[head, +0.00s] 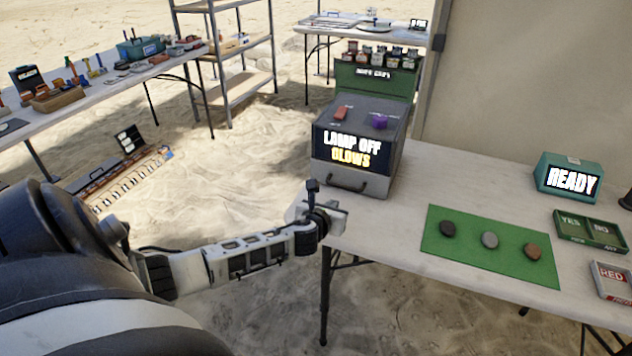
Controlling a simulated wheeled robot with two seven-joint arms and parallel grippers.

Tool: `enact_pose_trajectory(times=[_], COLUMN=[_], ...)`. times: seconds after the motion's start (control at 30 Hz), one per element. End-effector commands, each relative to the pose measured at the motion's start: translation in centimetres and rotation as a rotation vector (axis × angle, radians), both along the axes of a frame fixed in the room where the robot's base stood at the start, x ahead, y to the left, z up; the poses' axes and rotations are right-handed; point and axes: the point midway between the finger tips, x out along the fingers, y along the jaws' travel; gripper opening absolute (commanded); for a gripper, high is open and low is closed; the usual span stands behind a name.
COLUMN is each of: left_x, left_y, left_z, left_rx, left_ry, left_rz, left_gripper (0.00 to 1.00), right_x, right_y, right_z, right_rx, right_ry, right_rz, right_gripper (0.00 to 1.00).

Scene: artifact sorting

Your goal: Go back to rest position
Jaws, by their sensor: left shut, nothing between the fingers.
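My left arm (245,258) comes in from the lower left and stretches toward the near left corner of the table. My left gripper (335,216) is at that corner, shut and empty, in front of the grey box with the lit sign. I cannot tell whether it touches the table edge. My right gripper is not in view.
The white table (400,222) bears a grey box (350,183) reading "LAMP OFF GLOWS", a green mat (470,263) with three stones, a teal "READY" box (567,178) and a YES/NO tray (590,231). Sand (230,180) lies open between the tables. A metal shelf (245,85) stands behind.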

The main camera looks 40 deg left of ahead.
Motion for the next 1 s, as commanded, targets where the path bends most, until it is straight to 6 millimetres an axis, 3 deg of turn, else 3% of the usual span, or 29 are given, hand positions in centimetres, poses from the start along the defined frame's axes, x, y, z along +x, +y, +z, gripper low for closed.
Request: enact_pose_trajectory(times=[0.1, 0.3, 0.5, 0.77, 0.87, 0.97, 1.0], left_x=[-2.5, -5.7, -7.1, -7.2, -7.8, -9.8, -10.9], left_y=[-1.1, -2.3, -2.9, -3.1, -4.1, -7.3, -9.2], left_z=[1.3, 2.5, 3.1, 3.1, 2.2, -0.2, -1.4], left_rx=[0.001, -0.001, -0.001, -0.006, -0.096, -0.366, -0.531], left_ry=[0.000, 0.001, 0.000, -0.001, -0.003, -0.012, -0.017], left_rz=[-0.005, -0.003, -0.002, -0.001, 0.014, 0.077, 0.125], left_gripper=[0.00, 0.00, 0.00, 0.00, 0.00, 0.00, 0.00], right_x=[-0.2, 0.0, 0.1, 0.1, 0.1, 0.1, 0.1], right_y=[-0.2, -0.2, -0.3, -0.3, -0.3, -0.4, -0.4], right_z=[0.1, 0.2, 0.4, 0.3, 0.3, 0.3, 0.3], right_rx=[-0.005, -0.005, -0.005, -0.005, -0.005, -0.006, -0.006], right_ry=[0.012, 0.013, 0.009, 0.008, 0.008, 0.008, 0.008], right_rz=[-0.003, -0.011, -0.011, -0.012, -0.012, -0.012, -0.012], right_gripper=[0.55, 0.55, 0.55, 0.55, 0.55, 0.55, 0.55])
